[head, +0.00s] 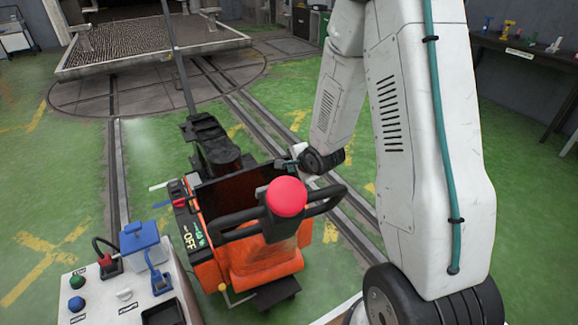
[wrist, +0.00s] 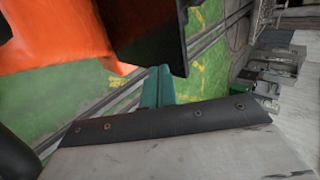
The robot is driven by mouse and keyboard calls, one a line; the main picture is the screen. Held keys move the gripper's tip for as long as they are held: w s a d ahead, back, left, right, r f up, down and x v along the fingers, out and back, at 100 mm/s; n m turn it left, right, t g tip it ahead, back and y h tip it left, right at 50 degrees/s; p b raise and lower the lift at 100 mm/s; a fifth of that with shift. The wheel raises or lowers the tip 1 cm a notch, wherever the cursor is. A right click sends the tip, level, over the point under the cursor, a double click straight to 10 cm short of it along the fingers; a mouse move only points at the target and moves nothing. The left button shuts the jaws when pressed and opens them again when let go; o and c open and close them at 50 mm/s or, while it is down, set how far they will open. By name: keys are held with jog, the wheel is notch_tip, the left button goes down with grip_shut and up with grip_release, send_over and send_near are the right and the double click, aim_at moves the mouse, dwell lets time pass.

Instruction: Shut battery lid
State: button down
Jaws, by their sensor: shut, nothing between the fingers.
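The orange battery machine (head: 262,262) stands on the green floor in the middle of the head view. Its black lid (head: 232,187) shows as a dark panel behind the handlebar and appears tilted up. In the wrist view, the dark panel (wrist: 145,35) hangs at the top, with the orange body (wrist: 60,35) to its left. My gripper (head: 287,163) is at the panel's right edge in the head view. Its teal fingers (wrist: 158,88) are shut and empty, close to the panel's lower edge. I cannot tell whether they touch it.
A black handlebar and a red knob (head: 287,196) rise from the machine in front of the lid. A control box (head: 125,290) with a blue padlock-like part (head: 141,243) stands at lower left. Rails lead to the turntable (head: 150,85) behind. Green floor is clear at left.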

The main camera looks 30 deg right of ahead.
jog(key=w+r+x, duration=0.2)
jog(key=x, duration=0.9)
jog(key=shift+f, duration=0.1)
